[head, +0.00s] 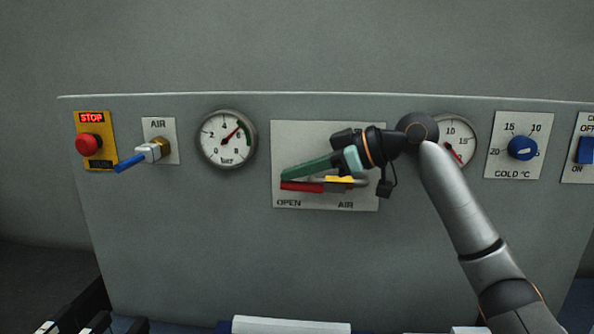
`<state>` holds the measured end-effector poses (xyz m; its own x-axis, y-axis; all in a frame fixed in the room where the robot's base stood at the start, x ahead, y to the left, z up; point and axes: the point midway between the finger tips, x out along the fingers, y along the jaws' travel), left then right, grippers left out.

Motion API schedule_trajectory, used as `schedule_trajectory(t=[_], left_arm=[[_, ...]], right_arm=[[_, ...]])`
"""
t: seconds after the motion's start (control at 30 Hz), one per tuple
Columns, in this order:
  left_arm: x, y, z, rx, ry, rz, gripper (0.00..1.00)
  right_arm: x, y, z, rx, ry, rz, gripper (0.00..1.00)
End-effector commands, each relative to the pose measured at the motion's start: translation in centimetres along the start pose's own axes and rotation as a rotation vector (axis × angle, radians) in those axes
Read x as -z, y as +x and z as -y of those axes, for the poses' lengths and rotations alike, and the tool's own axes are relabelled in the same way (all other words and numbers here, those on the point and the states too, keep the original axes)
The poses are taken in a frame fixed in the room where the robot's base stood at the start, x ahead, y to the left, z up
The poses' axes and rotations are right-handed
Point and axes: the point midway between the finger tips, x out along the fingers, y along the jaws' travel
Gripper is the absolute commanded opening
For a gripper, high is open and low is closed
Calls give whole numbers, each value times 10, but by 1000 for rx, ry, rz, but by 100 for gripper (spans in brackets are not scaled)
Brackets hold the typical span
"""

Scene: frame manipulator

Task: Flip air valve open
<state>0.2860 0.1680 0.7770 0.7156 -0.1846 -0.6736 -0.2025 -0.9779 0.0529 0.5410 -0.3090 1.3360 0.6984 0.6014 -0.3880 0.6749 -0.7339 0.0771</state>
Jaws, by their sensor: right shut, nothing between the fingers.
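The air valve on the white plate marked OPEN and AIR has a red lever (301,186) and a yellow body (344,181). The lever lies almost level and points left, above the word OPEN. My right gripper (288,172), with green fingers, reaches in from the right. Its fingers are shut and empty, just above and along the red lever. I cannot tell whether they touch it. The gripper covers part of the valve body and plate. My left gripper is not in view.
On the grey panel (180,235) are a red stop button (87,145), a blue-handled AIR valve (131,162), a bar gauge (226,139), a second gauge (464,147) partly behind my arm, and a blue COLD knob (522,147). A white block (290,326) lies below.

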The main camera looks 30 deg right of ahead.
Motion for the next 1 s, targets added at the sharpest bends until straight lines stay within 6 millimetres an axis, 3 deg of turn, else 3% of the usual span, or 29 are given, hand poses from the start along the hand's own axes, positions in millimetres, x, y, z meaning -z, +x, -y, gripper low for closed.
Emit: schedule_trajectory(t=[0.23,0.7,1.0], left_arm=[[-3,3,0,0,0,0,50],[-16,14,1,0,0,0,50],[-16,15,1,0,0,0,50]], right_arm=[[0,-11,-1,-3,0,-2,0],[-1,-105,0,-3,0,-2,0],[0,-126,0,0,0,0,0]])
